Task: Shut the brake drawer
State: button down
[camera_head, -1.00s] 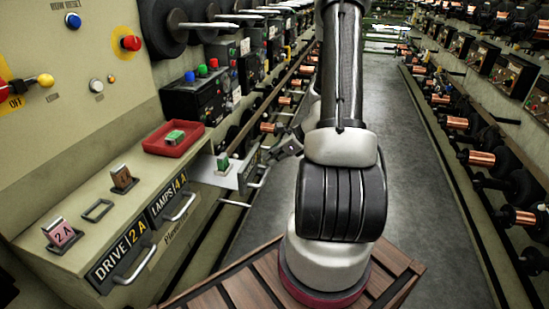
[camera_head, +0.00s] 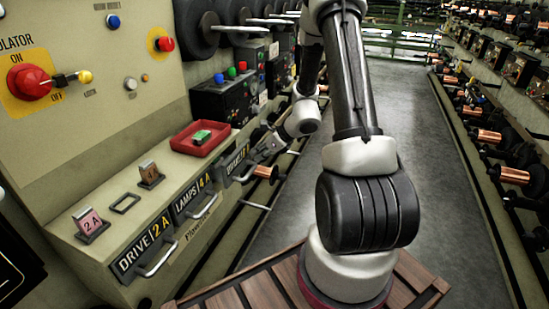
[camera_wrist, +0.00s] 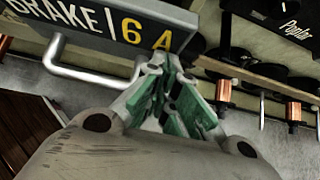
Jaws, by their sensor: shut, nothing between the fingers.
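The brake drawer (camera_head: 236,160) is the far one in the cabinet's row of drawers, and its front looks level with the others in the head view. In the wrist view its dark label (camera_wrist: 100,22) reads BRAKE 6A, and its pale bar handle (camera_wrist: 88,76) hangs below. My gripper (camera_wrist: 168,66) is shut and empty, with green pads, its tips at the lower edge of the drawer front near the 6A end, beside the handle. I cannot tell whether they touch. In the head view my gripper (camera_head: 262,150) is at the drawer front, partly hiding it.
The lamps drawer (camera_head: 193,197) and drive drawer (camera_head: 147,250) are nearer and look shut. A red tray (camera_head: 200,140) with a green block (camera_head: 202,137) lies on the cabinet top. Fuse holders stand beside it. Copper spools (camera_head: 514,175) line the right; the aisle floor (camera_head: 395,100) is clear.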

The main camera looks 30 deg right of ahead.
aim_at(249, 150)
jog(key=w+a, duration=0.2)
jog(key=w, duration=0.1)
jog(key=shift+w+a, duration=0.15)
jog(key=shift+a, duration=0.15)
jog(key=shift+w+a, duration=0.15)
jog(key=shift+w, duration=0.05)
jog(key=shift+r, duration=0.1)
